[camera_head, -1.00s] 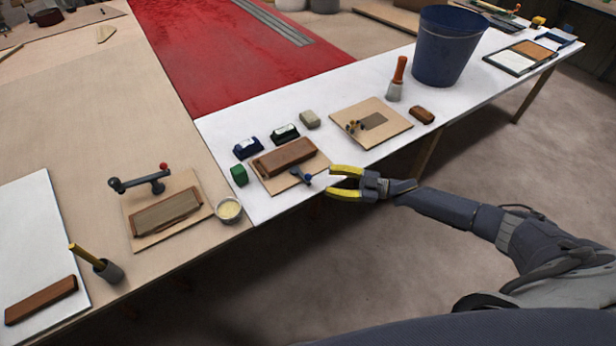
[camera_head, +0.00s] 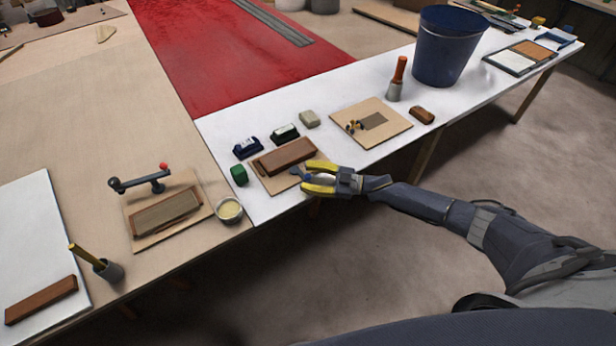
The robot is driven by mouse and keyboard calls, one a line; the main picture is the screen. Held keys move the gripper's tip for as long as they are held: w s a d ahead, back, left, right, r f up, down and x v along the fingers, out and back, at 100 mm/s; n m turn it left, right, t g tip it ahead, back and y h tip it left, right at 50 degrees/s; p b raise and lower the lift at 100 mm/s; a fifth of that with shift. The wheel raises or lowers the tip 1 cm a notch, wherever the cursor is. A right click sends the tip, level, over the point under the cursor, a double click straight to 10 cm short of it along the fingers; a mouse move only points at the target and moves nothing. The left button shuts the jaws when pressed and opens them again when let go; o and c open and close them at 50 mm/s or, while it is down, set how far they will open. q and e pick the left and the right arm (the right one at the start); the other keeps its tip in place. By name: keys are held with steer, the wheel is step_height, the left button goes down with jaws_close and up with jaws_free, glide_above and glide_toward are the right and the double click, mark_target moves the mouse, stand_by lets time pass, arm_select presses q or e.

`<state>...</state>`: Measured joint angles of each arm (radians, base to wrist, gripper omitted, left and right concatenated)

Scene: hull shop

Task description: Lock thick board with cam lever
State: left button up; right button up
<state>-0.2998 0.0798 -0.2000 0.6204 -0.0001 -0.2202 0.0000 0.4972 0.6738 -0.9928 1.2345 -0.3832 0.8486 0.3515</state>
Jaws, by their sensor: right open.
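A thick brown board (camera_head: 284,157) lies on a light wooden base plate (camera_head: 264,182) near the front edge of the white table. A small bluish cam lever (camera_head: 296,170) stands at the front right of that board, partly hidden by my gripper. My right gripper (camera_head: 306,177) has yellow fingers and is open around or just beside this lever; I cannot tell whether it touches it. Nothing is held in it. My left gripper is not in view.
Another fixture (camera_head: 166,212) with a red-knobbed lever stands left, beside a small bowl (camera_head: 229,210). A blue bucket (camera_head: 446,48) stands at the back right.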

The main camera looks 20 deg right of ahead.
steer(key=shift+c, duration=0.5)
jaws_close()
